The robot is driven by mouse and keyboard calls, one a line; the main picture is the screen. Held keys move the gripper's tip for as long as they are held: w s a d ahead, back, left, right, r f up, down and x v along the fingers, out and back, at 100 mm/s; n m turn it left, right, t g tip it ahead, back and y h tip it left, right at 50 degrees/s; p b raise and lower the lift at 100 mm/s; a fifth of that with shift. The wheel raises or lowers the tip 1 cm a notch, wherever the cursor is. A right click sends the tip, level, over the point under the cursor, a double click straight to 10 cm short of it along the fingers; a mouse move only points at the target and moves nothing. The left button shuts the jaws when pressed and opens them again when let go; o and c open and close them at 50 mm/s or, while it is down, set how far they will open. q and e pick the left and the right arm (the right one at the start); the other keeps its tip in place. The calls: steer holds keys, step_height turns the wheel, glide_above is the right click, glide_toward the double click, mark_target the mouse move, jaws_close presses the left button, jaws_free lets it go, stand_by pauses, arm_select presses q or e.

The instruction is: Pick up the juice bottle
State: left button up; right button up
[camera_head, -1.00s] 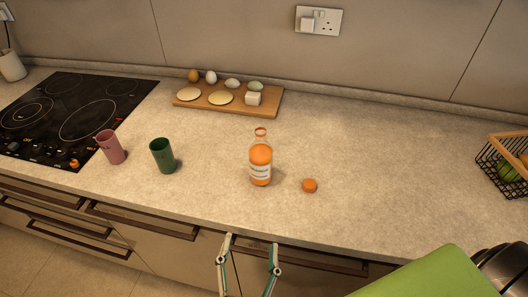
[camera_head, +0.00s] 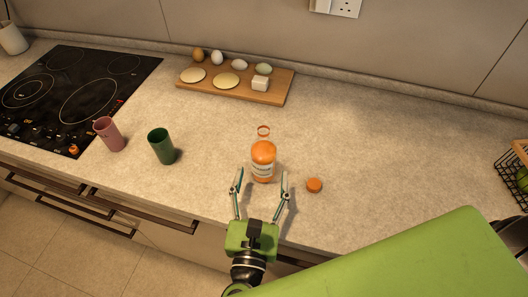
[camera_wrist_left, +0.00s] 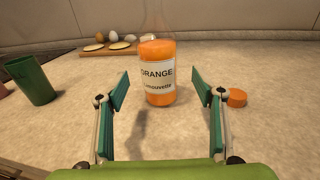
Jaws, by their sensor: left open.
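The juice bottle (camera_head: 263,160) stands upright on the counter, clear glass with orange juice and a white label. An orange cap (camera_head: 314,185) lies on the counter just right of the bottle. My right gripper is not in view.
A green cup (camera_head: 161,146) and a pink cup (camera_head: 109,134) stand left of the bottle. A wooden board (camera_head: 240,84) with eggs and other food lies behind. A black hob (camera_head: 75,90) is at left, a wire basket (camera_head: 510,178) at right. The counter right of the cap is clear.

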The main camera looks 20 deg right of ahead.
mark_target(262, 170)
arm_select(q)
steer(key=shift+w+d, duration=0.25)
steer(key=shift+w, duration=0.35)
steer(key=p+x, duration=0.1)
steer(key=x, duration=0.3)
steer(key=shift+w, duration=0.25)
steer(key=shift+w+d+f, duration=0.1)
steer(key=shift+w+f, duration=0.05)
steer(key=shift+w, duration=0.1)
steer(key=shift+s, duration=0.1)
steer(key=shift+c, duration=1.1)
steer(key=c, duration=1.3)
steer(key=shift+c, duration=0.9)
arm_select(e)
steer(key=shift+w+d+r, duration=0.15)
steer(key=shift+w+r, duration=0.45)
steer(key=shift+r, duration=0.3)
